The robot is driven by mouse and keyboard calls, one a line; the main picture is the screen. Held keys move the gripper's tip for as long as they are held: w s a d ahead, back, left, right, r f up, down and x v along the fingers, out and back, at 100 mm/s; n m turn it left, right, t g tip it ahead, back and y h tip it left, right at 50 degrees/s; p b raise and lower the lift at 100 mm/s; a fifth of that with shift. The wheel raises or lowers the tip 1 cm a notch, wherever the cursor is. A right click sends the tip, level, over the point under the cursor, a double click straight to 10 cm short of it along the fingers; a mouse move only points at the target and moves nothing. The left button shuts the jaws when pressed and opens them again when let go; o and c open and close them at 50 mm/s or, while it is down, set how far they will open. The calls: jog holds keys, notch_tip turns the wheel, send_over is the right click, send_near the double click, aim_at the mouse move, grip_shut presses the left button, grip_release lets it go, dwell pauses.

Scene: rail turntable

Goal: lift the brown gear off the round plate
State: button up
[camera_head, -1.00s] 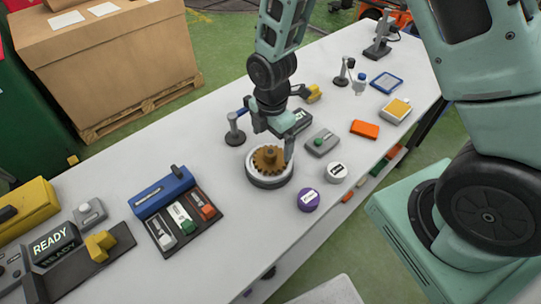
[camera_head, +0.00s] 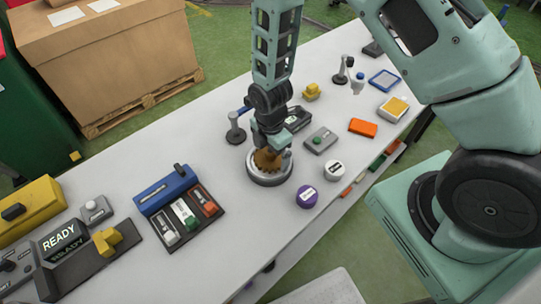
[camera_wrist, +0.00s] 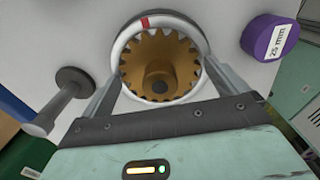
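The brown gear (camera_wrist: 142,62) lies on the round plate (camera_wrist: 203,38), a white-topped disc with a dark side and a red mark on its rim. In the head view the gear (camera_head: 266,160) is partly hidden behind my gripper, and the plate (camera_head: 270,182) stands on the table. My gripper (camera_wrist: 160,85) is open above the gear. Its two fingers reach down on the left and right of the plate in the wrist view, apart from the gear's hub. The hub stands up in the gear's middle with a dark hole.
A dark tray (camera_head: 187,217) of small blocks lies at lower left.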

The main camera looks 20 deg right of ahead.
jog(key=c, duration=0.9)
jog(key=shift+c, duration=0.2)
jog(key=shift+r, duration=0.2)
